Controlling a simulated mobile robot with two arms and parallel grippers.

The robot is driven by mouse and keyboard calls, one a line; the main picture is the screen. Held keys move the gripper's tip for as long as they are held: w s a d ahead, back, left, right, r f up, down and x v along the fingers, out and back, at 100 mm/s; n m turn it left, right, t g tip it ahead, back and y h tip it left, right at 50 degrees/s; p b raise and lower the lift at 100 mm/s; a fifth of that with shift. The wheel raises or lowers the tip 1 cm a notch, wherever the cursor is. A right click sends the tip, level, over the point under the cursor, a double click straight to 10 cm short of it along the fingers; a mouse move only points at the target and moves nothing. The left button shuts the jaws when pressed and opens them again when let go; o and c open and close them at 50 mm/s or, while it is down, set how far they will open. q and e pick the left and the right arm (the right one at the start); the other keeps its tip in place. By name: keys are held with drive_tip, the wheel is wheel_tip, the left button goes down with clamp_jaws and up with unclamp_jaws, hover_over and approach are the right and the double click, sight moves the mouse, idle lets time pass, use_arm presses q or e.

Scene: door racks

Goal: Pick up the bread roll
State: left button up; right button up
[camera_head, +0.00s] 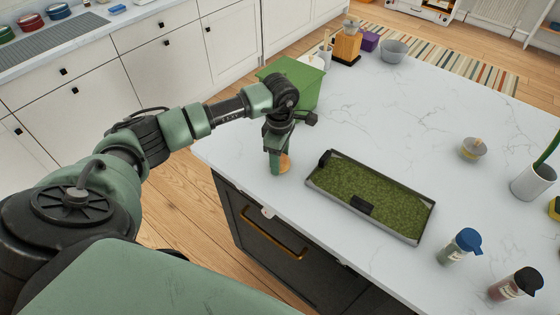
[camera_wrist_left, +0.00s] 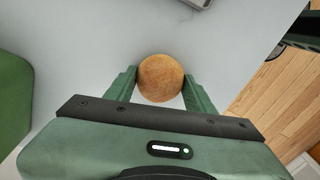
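The bread roll (camera_wrist_left: 160,78) is round and golden brown. In the left wrist view it sits between the two green fingers of my left gripper (camera_wrist_left: 160,88), with no clear gap on either side. My left gripper (camera_head: 278,165) points down at the counter's near edge in the head view and is shut on the roll. There, part of the roll (camera_head: 285,163) shows beside a finger and the rest is hidden. The roll is at or very near the counter top; a small lift cannot be told. My right gripper is not in view.
A dark-rimmed tray with a green bed (camera_head: 425,236) lies right of my left gripper. A green box (camera_head: 300,78) stands just behind it. Two shaker jars (camera_head: 460,247) (camera_head: 516,285), a white vase (camera_head: 533,181) and a small lidded pot (camera_head: 472,149) stand farther right. The counter's middle is clear.

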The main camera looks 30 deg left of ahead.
use_arm(q)
drive_tip(key=shift+c, duration=1)
drive_tip(key=shift+r, duration=0.15)
